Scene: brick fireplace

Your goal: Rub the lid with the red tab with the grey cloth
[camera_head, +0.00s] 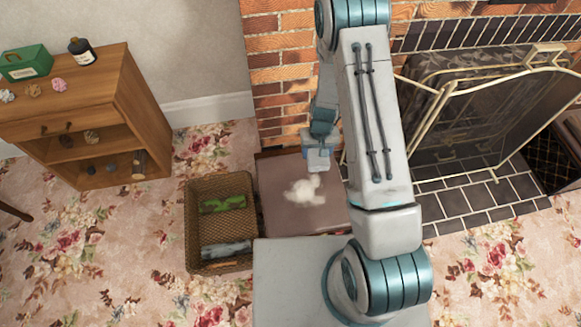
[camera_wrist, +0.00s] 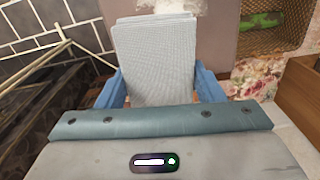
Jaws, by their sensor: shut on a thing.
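A flat mauve-brown lid (camera_head: 275,205) lies beside the brick wall, in front of my base. A pale white patch (camera_head: 305,190) marks its middle. I cannot make out a red tab; my arm hides part of the lid's right side. My gripper (camera_head: 318,158) is over the lid's far part, beyond the white patch. In the wrist view the grey cloth (camera_wrist: 155,55) is a folded, finely checked pad between my blue fingers, which are shut on it. The lid (camera_wrist: 215,45) and the white patch (camera_wrist: 172,6) show past the cloth. I cannot tell whether the cloth touches the lid.
A wooden shelf (camera_head: 118,90) holds a green box (camera_head: 25,63) and a dark bottle (camera_head: 82,51). A brass-framed fire screen (camera_head: 490,110) stands right.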

